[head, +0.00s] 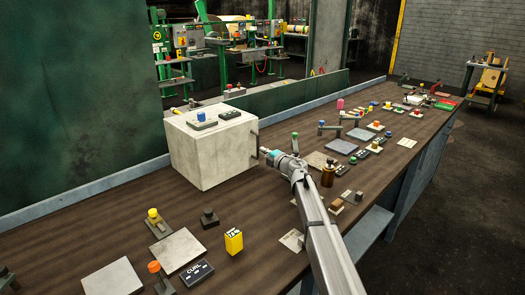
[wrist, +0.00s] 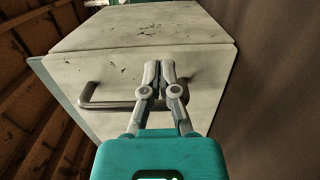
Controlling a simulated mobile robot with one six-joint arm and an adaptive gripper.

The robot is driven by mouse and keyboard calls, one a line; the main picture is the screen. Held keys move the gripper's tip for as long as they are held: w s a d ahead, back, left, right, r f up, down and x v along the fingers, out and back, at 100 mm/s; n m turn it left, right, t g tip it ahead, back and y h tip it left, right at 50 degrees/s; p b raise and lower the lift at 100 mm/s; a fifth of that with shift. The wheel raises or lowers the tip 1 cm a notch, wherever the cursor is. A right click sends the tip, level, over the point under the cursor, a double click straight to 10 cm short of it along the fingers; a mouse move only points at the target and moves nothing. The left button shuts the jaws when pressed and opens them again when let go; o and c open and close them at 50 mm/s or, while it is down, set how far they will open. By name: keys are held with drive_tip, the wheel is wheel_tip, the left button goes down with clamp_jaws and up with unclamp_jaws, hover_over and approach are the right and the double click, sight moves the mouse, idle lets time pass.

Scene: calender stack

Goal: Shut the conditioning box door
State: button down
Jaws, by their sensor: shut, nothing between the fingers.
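The conditioning box (head: 212,155) is a pale, scuffed block on the bench, with its door on the right side in the head view. In the wrist view the door (wrist: 115,65) fills the middle, with a grey bar handle (wrist: 105,104) on it. The door looks flush or nearly so; I cannot tell if a small gap remains. My gripper (head: 264,152) is at the door side, beside the handle. In the wrist view my gripper (wrist: 158,68) is shut and empty, its fingertips at the door face. They cover part of the handle; contact is unclear.
A blue-topped switch and dark plate (head: 202,121) sit on the box. A yellow block (head: 234,242) and several button fixtures stand on the brown bench (head: 120,230) in front.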

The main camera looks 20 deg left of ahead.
drive_tip(key=v, duration=1)
drive_tip(key=shift+w+d, duration=0.15)
drive_tip(key=shift+d, duration=0.15)
